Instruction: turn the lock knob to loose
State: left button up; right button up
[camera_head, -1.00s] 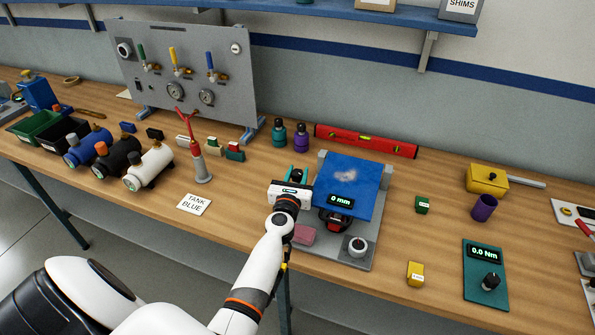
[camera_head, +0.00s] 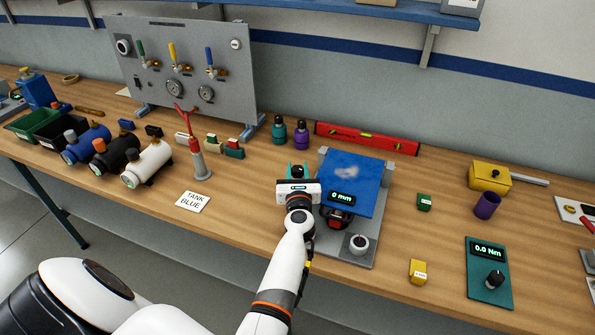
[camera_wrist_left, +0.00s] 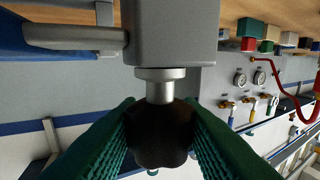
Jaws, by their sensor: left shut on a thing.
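The lock knob (camera_wrist_left: 160,135) is a black lobed knob on a short silver shaft, which comes out of a grey block (camera_wrist_left: 172,35) in the left wrist view. My left gripper (camera_head: 298,173) is shut on this knob, with a dark green ridged finger on each side of it. A display on the plate reads 0 mm (camera_head: 342,198). My right gripper is not in view.
A red level (camera_head: 367,139) lies behind the fixture. Two bottles (camera_head: 279,132) stand behind my gripper. A yellow block (camera_head: 417,271) and a teal torque unit (camera_head: 476,278) are to the right.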

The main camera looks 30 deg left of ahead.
pick_arm(q)
jog(key=o, duration=1)
